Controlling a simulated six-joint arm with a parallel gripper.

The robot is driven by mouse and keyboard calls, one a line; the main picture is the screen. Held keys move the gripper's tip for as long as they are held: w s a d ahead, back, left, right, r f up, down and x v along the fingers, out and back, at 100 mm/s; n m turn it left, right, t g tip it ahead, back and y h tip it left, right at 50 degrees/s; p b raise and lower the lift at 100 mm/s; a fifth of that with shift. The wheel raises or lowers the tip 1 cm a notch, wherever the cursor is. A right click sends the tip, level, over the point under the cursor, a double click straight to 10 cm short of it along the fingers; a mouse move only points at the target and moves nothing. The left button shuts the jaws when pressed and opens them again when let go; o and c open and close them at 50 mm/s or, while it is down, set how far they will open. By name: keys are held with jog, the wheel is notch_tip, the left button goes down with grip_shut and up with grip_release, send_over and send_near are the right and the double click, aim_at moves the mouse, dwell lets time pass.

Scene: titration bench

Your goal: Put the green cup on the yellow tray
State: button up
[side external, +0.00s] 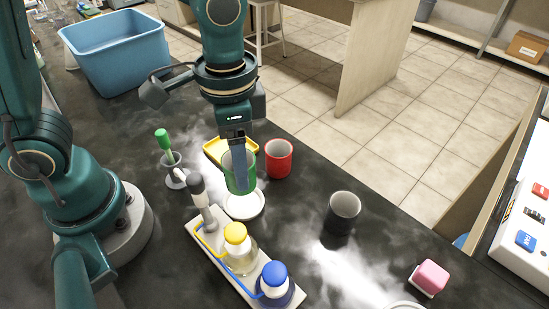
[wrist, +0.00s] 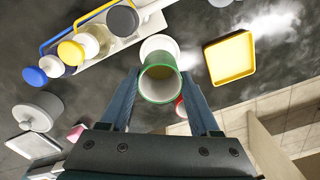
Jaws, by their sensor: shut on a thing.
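The green cup (side external: 234,182) is held upright in my gripper (side external: 242,172), over or just above a white saucer (side external: 243,207) in the side view. In the wrist view the cup (wrist: 161,88) sits between the two fingers of my gripper (wrist: 162,84), its mouth toward the camera, with the saucer (wrist: 160,45) behind it. The yellow tray (side external: 214,147) lies behind the cup in the side view, partly hidden by my gripper. It shows empty and to the right of the cup in the wrist view (wrist: 230,60).
A red cup (side external: 278,158) stands right of the tray. A dark grey cup (side external: 342,212), a pink block (side external: 430,278) and a rack with yellow-capped (side external: 236,234) and blue-capped (side external: 275,275) bottles are nearer. A blue bin (side external: 117,50) is at the back. A green-handled tool (side external: 163,143) stands at left.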

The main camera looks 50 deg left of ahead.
jog(key=shift+w+a+f+n, duration=0.55)
jog(key=shift+w+a+n, duration=0.5)
jog(key=shift+a, duration=0.95)
jog(key=shift+w+a+f+n, duration=0.5)
jog(key=shift+w+a+n, duration=0.55)
jog(key=shift+a, duration=0.95)
jog(key=shift+w+a+f+n, duration=0.55)
jog(key=shift+w+a+n, duration=0.5)
jog(key=shift+a, duration=0.95)
jog(key=shift+f, duration=1)
jog(key=o, duration=1.2)
jog(key=shift+o, duration=0.3)
notch_tip(320, 180, up, 6)
